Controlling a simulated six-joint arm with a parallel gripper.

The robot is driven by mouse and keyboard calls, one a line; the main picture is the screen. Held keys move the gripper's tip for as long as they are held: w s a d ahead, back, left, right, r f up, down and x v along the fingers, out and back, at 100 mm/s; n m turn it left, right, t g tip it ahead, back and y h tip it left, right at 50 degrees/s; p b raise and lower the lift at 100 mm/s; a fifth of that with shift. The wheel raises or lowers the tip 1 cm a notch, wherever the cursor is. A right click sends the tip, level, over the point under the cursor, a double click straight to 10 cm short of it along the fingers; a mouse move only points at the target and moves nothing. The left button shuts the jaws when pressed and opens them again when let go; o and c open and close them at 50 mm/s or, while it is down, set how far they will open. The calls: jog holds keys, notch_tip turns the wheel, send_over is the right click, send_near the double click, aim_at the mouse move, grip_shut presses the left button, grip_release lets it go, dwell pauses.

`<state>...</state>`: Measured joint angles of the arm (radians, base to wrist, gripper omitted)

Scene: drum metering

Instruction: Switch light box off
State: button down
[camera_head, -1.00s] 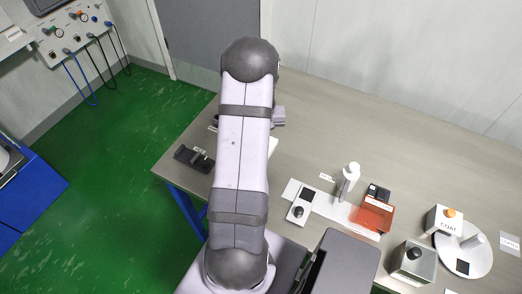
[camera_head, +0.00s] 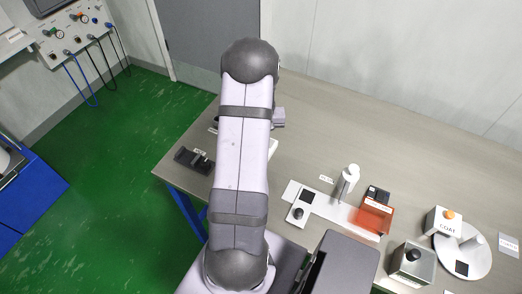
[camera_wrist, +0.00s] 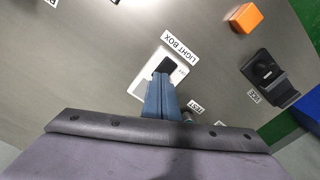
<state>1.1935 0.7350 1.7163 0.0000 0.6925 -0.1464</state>
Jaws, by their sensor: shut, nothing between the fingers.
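The light box panel (camera_wrist: 147,83) is a small white plate with a dark switch (camera_wrist: 164,66) on it. A "LIGHT BOX" sign (camera_wrist: 180,48) lies beside it in the wrist view. My gripper (camera_wrist: 162,80) has blue fingers, shut and empty, with their tips over the panel at the dark switch. The fingers hide part of the panel, and I cannot tell whether they touch the switch or which way it is set. In the head view my arm hides the fingertips and most of the panel.
An orange block (camera_wrist: 245,18) and a black device (camera_wrist: 267,74) lie to the right in the wrist view. In the head view, a white stand (camera_head: 348,181), an orange tray (camera_head: 373,217) and a "COAT" box (camera_head: 444,222) stand right of my arm. The back table is clear.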

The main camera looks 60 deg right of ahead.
notch_tip(320, 180, up, 6)
jog(key=p, duration=0.4)
jog(key=shift+f, duration=0.1)
dwell(0.5)
jog(key=s+a+f+g+y, duration=0.1)
jog(key=s+a+y, duration=0.25)
jog(key=a, duration=1.25)
jog(key=w+a+r+n+h, duration=0.1)
jog(key=w+a+r+n, duration=0.2)
jog(key=a, duration=0.5)
jog(key=w+a+r+n+h, duration=0.1)
jog(key=w+a+r+n, duration=0.2)
jog(key=a, duration=0.6)
jog(key=w+a+r+n+t+h, duration=0.1)
jog(key=w+a+r+n, duration=0.2)
jog(key=a+n, duration=0.3)
jog(key=shift+a+r, duration=0.6)
jog(key=shift+a, duration=0.55)
